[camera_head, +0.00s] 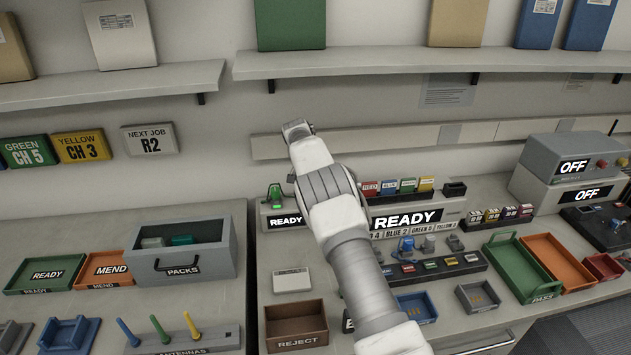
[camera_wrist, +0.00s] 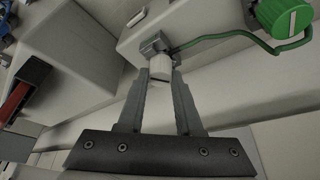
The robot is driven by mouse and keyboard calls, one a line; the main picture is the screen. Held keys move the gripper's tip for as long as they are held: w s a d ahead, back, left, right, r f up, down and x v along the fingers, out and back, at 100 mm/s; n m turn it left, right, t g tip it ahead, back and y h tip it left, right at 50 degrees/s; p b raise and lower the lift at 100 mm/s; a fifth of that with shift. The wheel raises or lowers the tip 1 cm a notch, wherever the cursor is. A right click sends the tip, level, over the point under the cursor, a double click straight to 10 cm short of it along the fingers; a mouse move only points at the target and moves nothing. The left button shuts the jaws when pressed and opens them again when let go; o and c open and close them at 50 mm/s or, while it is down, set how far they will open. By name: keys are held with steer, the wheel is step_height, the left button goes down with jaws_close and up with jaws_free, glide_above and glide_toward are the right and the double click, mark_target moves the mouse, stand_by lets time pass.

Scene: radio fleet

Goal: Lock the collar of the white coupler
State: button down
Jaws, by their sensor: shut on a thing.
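In the wrist view, the fingers of my gripper (camera_wrist: 163,78) are closed on a short white cylindrical part, which looks like the white coupler (camera_wrist: 160,65). It sits against a small grey block (camera_wrist: 154,44) on a pale housing. The fingertips cover its sides, so I cannot tell how its collar is turned.
A green cable (camera_wrist: 210,38) runs from beside the grey block to a green round part (camera_wrist: 284,17) with a white stripe. A black-and-red item (camera_wrist: 22,92) is at the left. In the head view a READY display (camera_head: 405,219) stands close to my arm.

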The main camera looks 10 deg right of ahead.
steer(key=shift+f, duration=0.2)
steer(key=c, duration=0.8)
jaws_free()
steer(key=shift+c, duration=0.2)
steer(key=o, duration=0.8)
steer(key=shift+r, duration=0.1)
steer(key=shift+r+p, duration=1.7)
steer(key=shift+r, duration=1.3)
steer(key=shift+s, duration=0.1)
